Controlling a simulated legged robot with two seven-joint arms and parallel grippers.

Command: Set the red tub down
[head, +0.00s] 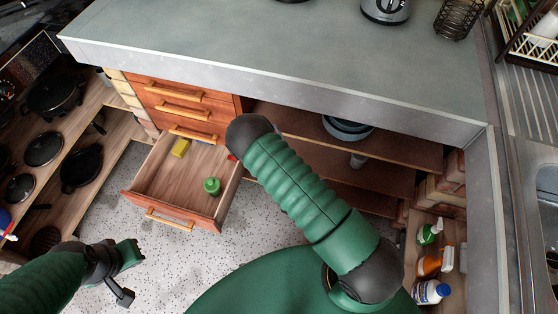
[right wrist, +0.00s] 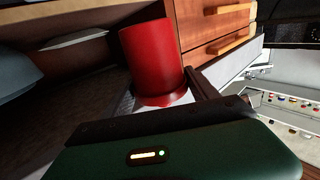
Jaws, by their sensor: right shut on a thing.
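The red tub (right wrist: 150,62) fills the upper middle of the right wrist view, with its rim-like wider end towards my gripper. My right gripper (right wrist: 168,97) is shut on it; a dark finger shows at its right side. The tub appears tilted in this view and is close to a wooden cabinet front. In the head view my right forearm hides the right gripper and nearly all of the tub; only a small red patch (head: 231,157) shows beside the arm. My left gripper (head: 132,275) is open and empty above the speckled floor at lower left.
An open drawer (head: 148,187) holds a yellow block (head: 181,147) and a green round thing (head: 212,186). A grey counter (head: 290,45) runs above. Pans stand on shelves at left; bottles stand in a compartment (head: 405,270) at lower right. A blue-grey bowl (head: 347,128) sits under the counter.

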